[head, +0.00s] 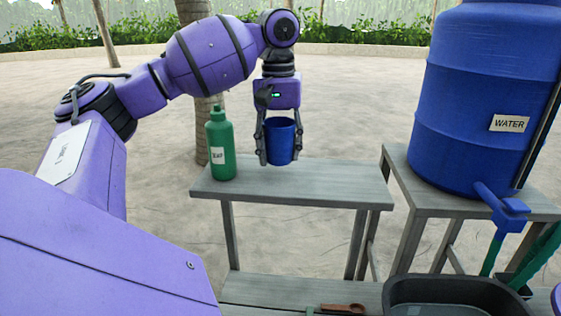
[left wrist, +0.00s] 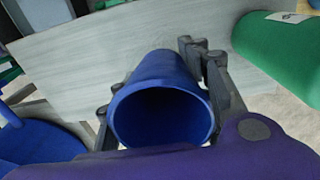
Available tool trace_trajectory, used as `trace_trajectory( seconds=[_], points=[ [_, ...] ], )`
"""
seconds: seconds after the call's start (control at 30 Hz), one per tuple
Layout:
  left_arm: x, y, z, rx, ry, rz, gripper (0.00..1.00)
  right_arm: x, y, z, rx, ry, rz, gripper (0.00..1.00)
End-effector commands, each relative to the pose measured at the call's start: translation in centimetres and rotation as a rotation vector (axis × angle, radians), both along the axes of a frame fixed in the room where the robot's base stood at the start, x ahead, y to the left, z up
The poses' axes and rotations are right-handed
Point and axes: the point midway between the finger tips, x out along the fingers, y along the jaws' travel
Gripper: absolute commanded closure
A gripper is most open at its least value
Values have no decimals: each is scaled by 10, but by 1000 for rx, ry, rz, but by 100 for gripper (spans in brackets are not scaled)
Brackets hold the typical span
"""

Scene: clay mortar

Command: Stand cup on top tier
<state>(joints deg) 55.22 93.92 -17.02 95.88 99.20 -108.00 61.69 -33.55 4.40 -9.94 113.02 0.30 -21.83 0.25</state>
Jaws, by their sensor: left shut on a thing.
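A blue cup (head: 281,143) is upright between the fingers of my left gripper (head: 279,160), which is shut on it. The cup is at the back edge of the grey top tier (head: 310,184) in the head view; I cannot tell whether its base touches the surface. In the left wrist view the open mouth of the cup (left wrist: 161,118) faces the camera, with a finger on each side. The top tier (left wrist: 95,60) lies behind and below it. My right gripper is not in view.
A green soap bottle (head: 221,146) stands on the tier's left end, close to the left gripper. A blue water barrel (head: 480,100) with a tap stands on a stand at right. A dark basin (head: 455,292) is below. The tier's right half is clear.

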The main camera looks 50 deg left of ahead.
Motion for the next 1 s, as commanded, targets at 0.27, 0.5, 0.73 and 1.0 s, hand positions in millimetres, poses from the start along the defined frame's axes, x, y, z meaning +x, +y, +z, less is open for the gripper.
trace_trajectory(
  seconds=[0.27, 0.5, 0.73, 1.0],
  points=[
    [0, 3, -33, 0, 1, -1, 82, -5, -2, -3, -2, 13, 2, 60],
    [0, 3, -34, 0, 0, -1, 82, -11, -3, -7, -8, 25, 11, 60],
    [0, 3, -37, 0, 0, -1, 44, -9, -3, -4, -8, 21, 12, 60],
    [0, 2, -37, 0, 1, -1, 36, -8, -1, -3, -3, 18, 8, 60]
  ],
)
